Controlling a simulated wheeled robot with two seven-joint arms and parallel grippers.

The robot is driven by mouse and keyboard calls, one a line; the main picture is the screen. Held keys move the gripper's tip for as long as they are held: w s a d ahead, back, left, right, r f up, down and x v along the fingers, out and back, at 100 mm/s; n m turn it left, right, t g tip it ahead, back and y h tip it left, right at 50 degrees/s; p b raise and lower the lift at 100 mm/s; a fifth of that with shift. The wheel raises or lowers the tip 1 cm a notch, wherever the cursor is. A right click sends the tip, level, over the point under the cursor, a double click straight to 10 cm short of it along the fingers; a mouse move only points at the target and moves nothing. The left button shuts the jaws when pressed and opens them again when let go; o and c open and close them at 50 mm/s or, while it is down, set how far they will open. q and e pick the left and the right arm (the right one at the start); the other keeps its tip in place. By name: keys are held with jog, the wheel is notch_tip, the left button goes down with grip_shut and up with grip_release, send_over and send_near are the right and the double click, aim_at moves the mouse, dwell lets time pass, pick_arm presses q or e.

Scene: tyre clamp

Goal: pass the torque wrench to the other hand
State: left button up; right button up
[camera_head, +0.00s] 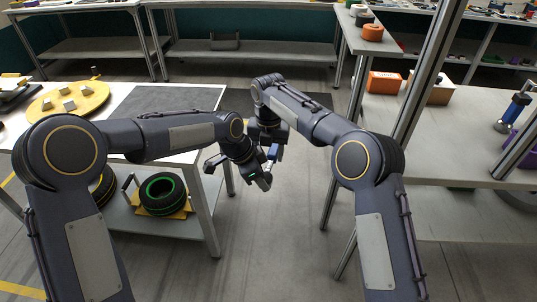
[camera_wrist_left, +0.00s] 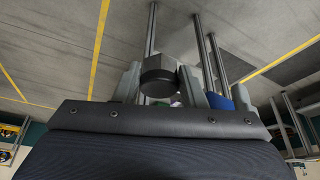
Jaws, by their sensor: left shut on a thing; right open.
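My left gripper (camera_head: 262,174) is at the middle of the head view, in the air between the two benches. In the left wrist view its two grey fingers (camera_wrist_left: 160,88) are closed around a dark round-ended piece (camera_wrist_left: 158,72), which I take to be the torque wrench; the rest of it is mostly hidden. A small blue part (camera_wrist_left: 240,96) shows beside the right finger. My right gripper (camera_head: 270,142) is just above and behind the left one in the head view, very close to it. Its fingers are largely hidden, and whether they touch the wrench cannot be told.
The left bench (camera_head: 212,97) carries a yellow disc (camera_head: 68,103) and a grey mat; a green-ringed tyre (camera_head: 163,194) is on its lower shelf. The right bench (camera_head: 440,165) holds an orange box (camera_head: 384,82) and a blue-topped tool (camera_head: 514,110). Open floor lies between the benches.

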jog(key=shift+f, duration=0.65)
pick_arm(q)
jog(key=shift+d, duration=0.1)
pick_arm(e)
jog(key=shift+a, duration=0.1)
jog(key=c, duration=1.1)
pick_arm(q)
jog(key=o, duration=1.2)
jog(key=shift+d+r, duration=0.1)
pick_arm(e)
jog(key=shift+a, duration=0.1)
grip_shut()
pick_arm(q)
jog(key=shift+o, duration=0.2)
